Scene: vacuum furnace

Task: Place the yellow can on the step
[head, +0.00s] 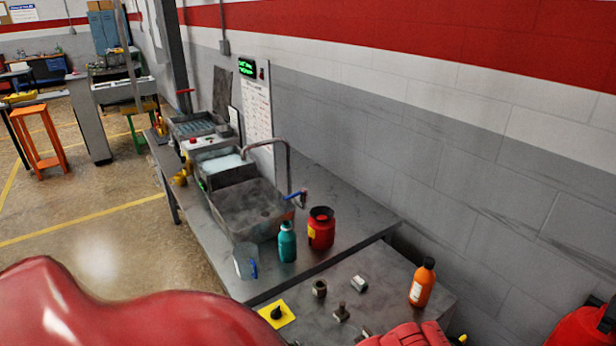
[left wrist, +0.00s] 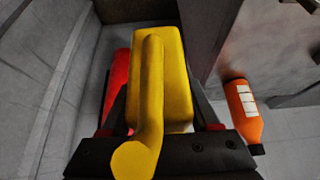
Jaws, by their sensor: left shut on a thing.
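The yellow can (left wrist: 176,75) fills the middle of the left wrist view, with its thick yellow tube running along it toward the camera. My left gripper (left wrist: 160,108) is shut on the can, with a dark finger on each side of it. In the head view the gripper is out of sight at the bottom edge. A small yellow bit shows there, but I cannot tell whether it is the can. I cannot make out the step in either view. My right gripper is not in view.
An orange bottle (head: 422,283) stands near the bench's right end, also seen in the left wrist view (left wrist: 243,110). A red container (head: 583,328) is at the lower right by the wall. The bench (head: 350,240) holds a red jar (head: 321,228), teal bottle (head: 287,242) and metal fittings.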

